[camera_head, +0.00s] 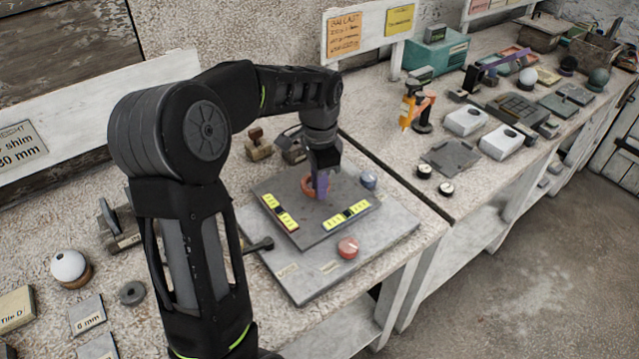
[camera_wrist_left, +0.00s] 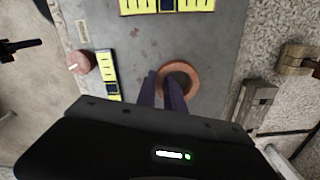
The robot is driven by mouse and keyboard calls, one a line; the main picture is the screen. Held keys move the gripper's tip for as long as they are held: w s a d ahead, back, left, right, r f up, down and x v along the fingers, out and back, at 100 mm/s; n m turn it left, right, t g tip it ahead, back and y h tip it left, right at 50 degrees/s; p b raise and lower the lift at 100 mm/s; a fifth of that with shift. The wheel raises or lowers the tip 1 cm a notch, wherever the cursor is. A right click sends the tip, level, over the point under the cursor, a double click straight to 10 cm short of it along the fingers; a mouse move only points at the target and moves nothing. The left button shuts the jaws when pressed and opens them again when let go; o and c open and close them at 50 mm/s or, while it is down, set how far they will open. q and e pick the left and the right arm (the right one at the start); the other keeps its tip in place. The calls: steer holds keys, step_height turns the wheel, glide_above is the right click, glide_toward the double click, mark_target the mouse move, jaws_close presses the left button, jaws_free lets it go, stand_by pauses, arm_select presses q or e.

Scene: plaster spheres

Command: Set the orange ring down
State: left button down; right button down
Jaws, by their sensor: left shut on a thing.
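The orange ring (camera_head: 306,187) is at my left gripper (camera_head: 320,187), over the dark grey plate (camera_head: 312,233). In the left wrist view the ring (camera_wrist_left: 193,70) shows round and face-on, with the purple fingers of my left gripper (camera_wrist_left: 162,90) closed across its near left rim. One finger appears inside the hole and the other outside. I cannot tell whether the ring touches the plate. The fingers hide part of the ring in the head view. My right gripper is not in view.
Two yellow level vials (camera_head: 280,212) (camera_head: 347,216) lie along the plate's edges. A red knob (camera_head: 347,248) sits in front and a blue-grey knob (camera_head: 368,179) at the right. A wooden stamp (camera_head: 258,145) stands behind. A lever with a dark ball (camera_head: 263,244) is at the left.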

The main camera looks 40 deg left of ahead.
arm_select(q)
steer(key=shift+f, duration=0.4)
steer(key=c, duration=1.4)
jaws_free()
steer(key=shift+o, duration=0.2)
steer(key=shift+r, duration=0.2)
steer(key=shift+r+p, duration=1.5)
steer(key=shift+r, duration=0.4)
